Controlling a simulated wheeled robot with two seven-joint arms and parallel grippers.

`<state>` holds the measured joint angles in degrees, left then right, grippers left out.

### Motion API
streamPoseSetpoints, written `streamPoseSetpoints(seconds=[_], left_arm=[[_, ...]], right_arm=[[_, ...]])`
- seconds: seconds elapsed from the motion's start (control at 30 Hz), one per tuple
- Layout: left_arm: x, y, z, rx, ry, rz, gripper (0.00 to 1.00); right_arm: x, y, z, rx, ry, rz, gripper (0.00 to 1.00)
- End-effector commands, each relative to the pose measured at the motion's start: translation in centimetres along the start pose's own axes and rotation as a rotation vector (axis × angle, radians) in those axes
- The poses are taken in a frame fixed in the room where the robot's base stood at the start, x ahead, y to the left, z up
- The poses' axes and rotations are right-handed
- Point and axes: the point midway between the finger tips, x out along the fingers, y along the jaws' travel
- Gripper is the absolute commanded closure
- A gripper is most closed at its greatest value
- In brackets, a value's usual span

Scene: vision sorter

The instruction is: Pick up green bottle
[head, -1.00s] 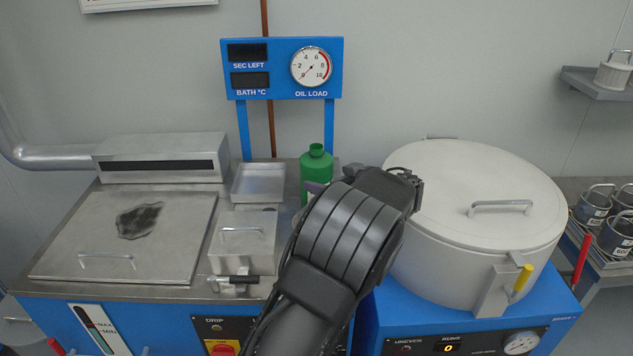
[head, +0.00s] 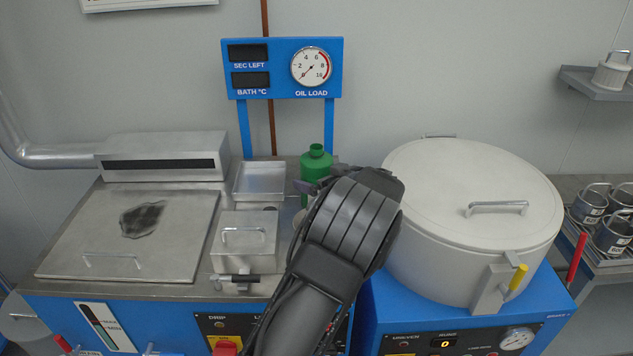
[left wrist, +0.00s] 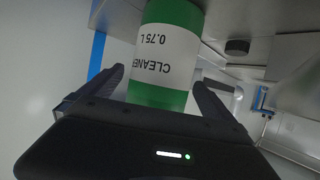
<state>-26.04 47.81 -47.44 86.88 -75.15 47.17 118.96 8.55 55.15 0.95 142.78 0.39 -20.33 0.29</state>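The green bottle (head: 316,163) stands upright at the back right of the metal-topped blue machine, its lower part hidden behind my left gripper and arm. My left gripper (head: 322,181) is at the bottle, with much of it hidden by my own wrist. In the left wrist view the green bottle (left wrist: 165,55) shows a white CLEANER label. It stands between the two dark fingers of my left gripper (left wrist: 157,88). The fingers are spread, one on each side of the bottle. A small gap seems to show at the right finger; contact at the left finger is unclear. My right gripper is not in view.
A shallow metal tray (head: 260,181) is left of the bottle, with a lidded metal box (head: 244,241) in front of it. A large white lidded drum (head: 440,185) stands close on the right. The gauge panel (head: 283,68) rises behind on blue posts.

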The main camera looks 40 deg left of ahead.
Motion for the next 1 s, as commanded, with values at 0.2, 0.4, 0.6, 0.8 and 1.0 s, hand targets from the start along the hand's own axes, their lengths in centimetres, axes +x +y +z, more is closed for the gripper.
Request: streamPoseSetpoints(seconds=[0.2, 0.4, 0.6, 0.8, 1.0], left_arm=[[0.0, -0.01, 0.0, 0.0, 0.0, 0.0, 0.17], [-0.01, 0.0, -0.01, 0.0, 0.0, 0.0, 0.34], [-0.01, 0.0, -0.01, 0.0, 0.0, 0.0, 0.5], [-0.01, 0.0, -0.01, 0.0, 0.0, 0.0, 0.66], [-0.01, 0.01, -0.01, 0.0, 0.0, 0.0, 0.83]], right_arm=[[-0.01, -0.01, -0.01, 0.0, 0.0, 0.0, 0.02], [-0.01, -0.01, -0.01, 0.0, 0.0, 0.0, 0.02], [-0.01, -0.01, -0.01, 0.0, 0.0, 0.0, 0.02], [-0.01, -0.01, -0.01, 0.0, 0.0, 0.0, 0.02], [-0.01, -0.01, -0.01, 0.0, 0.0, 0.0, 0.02]])
